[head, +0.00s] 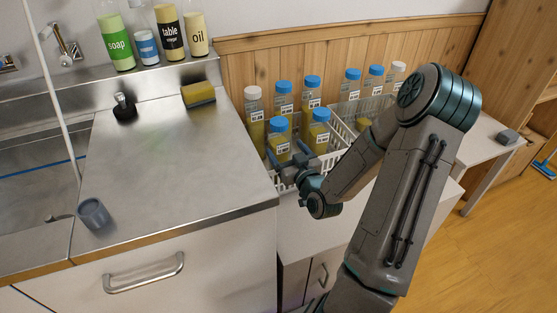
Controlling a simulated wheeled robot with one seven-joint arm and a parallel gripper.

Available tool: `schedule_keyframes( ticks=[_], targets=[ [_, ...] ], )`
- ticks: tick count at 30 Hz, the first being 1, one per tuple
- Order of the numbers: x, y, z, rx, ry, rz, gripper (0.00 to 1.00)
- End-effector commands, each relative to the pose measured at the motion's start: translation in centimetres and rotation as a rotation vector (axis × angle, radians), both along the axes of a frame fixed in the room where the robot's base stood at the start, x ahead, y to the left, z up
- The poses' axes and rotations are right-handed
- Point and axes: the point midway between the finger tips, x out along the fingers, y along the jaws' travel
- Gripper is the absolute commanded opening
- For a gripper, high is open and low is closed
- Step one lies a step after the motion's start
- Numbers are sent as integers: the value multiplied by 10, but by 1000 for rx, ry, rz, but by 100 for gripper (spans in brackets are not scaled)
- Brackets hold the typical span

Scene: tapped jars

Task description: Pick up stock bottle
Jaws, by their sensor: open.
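Several bottles of yellow liquid with blue or white caps stand in two white crates; their small labels cannot be read, so I cannot tell which is the stock bottle. In the near crate (285,185), a blue-capped bottle (279,143) stands at the front left and another blue-capped bottle (318,135) at the front right. A white-capped bottle (254,118) stands at the back left. My gripper (293,160) is open, low at the front of this crate, close to the front left bottle. My wrist hides part of the crate, and whether the fingers touch a bottle cannot be told.
The second crate (343,125) stands behind my arm, which partly hides it. A steel counter (180,160) at the left holds a grey cup (94,214), a sponge (198,94) and a black stopper (124,106). Soap (117,45) and other bottles stand on the ledge.

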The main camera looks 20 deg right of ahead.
Motion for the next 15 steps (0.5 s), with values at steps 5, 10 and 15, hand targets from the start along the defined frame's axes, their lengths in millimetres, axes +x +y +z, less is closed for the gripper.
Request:
schedule_keyframes(
  ticks=[5, 10, 15],
  targets=[
    [14, 1, 1, 0, 0, 0, 80],
    [33, -1, 3, 1, -2, -2, 80],
    [57, -1, 3, 0, 0, 0, 80]
  ],
)
